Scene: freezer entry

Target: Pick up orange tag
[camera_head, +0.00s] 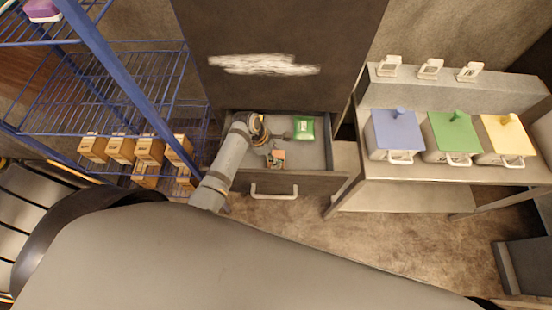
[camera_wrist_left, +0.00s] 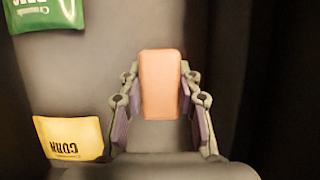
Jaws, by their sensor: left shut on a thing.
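The orange tag (camera_wrist_left: 161,85) is a flat block in the middle of the left wrist view, between the fingers of my left gripper (camera_wrist_left: 161,76). The fingers are shut on its two sides. In the head view the tag (camera_head: 279,155) shows small inside an open drawer (camera_head: 318,180), with my left gripper (camera_head: 273,158) at it. I cannot tell whether the tag is clear of the drawer floor. My right gripper is not in view.
A green packet (camera_head: 304,128) lies in the drawer; it also shows in the wrist view (camera_wrist_left: 46,13), with a yellow corn packet (camera_wrist_left: 70,138). A blue wire rack (camera_head: 112,62) with boxes stands left. A table with lidded bins (camera_head: 455,135) stands right.

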